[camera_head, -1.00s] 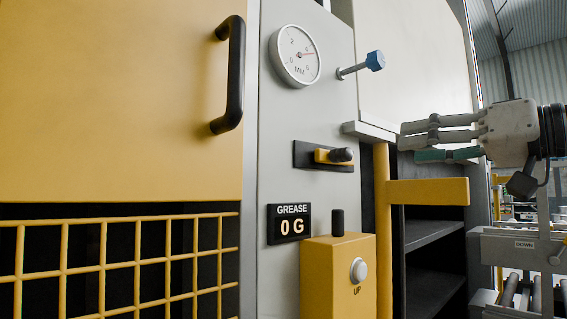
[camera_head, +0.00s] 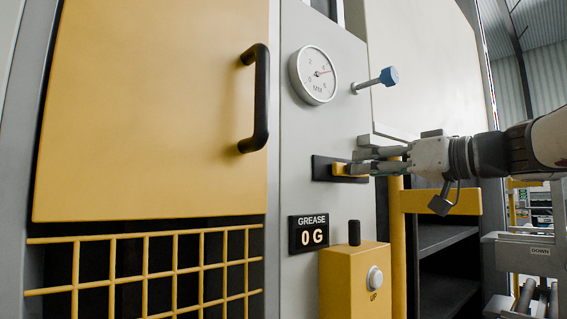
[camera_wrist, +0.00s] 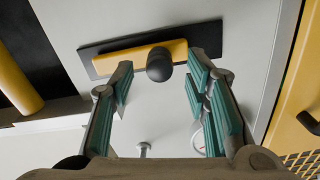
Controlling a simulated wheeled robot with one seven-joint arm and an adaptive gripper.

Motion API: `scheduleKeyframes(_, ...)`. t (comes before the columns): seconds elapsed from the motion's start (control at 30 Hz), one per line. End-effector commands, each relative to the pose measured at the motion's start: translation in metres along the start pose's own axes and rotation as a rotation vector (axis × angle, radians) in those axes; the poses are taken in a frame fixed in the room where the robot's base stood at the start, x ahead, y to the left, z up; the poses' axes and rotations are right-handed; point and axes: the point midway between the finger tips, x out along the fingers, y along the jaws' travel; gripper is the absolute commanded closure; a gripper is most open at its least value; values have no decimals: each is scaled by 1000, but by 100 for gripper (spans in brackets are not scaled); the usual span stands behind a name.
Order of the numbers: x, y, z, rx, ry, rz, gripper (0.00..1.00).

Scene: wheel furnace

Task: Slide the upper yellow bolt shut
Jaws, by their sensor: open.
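The yellow bolt (camera_head: 343,170) sits in a dark backing plate (camera_head: 321,168) on the grey panel, below the dial. I cannot tell the exact depth.
A yellow door with a black handle (camera_head: 262,98) is at left. A dial (camera_head: 313,75) and a blue-tipped rod (camera_head: 377,80) are above. A GREASE display (camera_head: 309,233) and a yellow box (camera_head: 355,285) are below. A yellow bar (camera_head: 440,201) crosses beneath my arm.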

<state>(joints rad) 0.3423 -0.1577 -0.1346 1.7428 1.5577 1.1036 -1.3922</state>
Motion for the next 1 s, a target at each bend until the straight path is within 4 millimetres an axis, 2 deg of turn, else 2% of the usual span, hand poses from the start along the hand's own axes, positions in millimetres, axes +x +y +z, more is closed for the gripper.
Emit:
scheduleKeyframes(0.2,19,0,0,1,-1,0,57)
scheduleKeyframes(0.53,22,0,0,0,0,0,57)
scheduleKeyframes(0.7,22,0,0,0,0,0,96)
scheduleKeyframes(0.73,22,0,0,0,0,0,100)
scheduleKeyframes(1.0,23,2,0,-1,1,-1,100)
